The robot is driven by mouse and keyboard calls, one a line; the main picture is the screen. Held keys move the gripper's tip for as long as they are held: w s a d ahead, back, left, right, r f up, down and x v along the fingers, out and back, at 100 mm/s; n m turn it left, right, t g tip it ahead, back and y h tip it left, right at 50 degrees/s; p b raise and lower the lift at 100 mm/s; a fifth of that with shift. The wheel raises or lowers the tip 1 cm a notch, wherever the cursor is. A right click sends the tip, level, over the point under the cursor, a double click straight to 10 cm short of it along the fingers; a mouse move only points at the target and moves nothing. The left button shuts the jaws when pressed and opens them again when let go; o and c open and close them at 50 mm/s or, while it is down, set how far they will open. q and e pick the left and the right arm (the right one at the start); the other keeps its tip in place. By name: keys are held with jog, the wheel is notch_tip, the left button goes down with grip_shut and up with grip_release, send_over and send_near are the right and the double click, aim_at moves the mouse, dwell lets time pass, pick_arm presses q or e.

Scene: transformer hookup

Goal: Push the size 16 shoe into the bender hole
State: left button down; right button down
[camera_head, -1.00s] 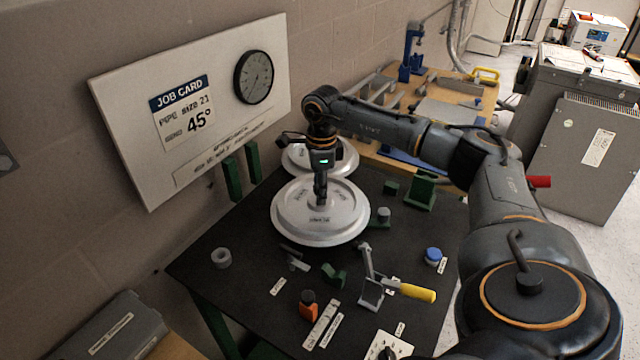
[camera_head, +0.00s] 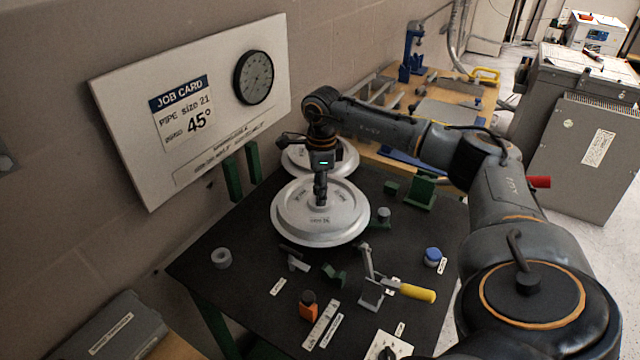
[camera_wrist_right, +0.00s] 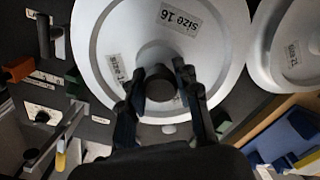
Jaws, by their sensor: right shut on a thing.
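The size 16 shoe (camera_head: 345,225) is a large pale grey disc low over the dark table. Its "size 16" label shows in the right wrist view (camera_wrist_right: 222,62). My right gripper (camera_head: 320,198) points down at its middle and is shut on the dark round knob (camera_wrist_right: 160,88) at the shoe's hub. The shoe looks about level; whether it touches the table or sits in the hole I cannot tell. The bender hole is not visible. My left gripper is not in view.
A second disc labelled size 21 (camera_wrist_right: 288,62) lies close behind the held shoe. The job card (camera_head: 185,115) reads pipe size 21, 45°. A yellow-handled lever tool (camera_head: 415,292), a blue-capped part (camera_head: 433,255) and a grey ring (camera_head: 222,258) stand on the table (camera_head: 210,283).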

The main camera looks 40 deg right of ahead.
jog(key=shift+f+b, duration=0.85)
jog(key=shift+f, duration=0.6)
jog(key=c, duration=0.9)
grip_release()
jog(key=shift+r+p, duration=1.9)
jog(key=shift+r, duration=0.65)
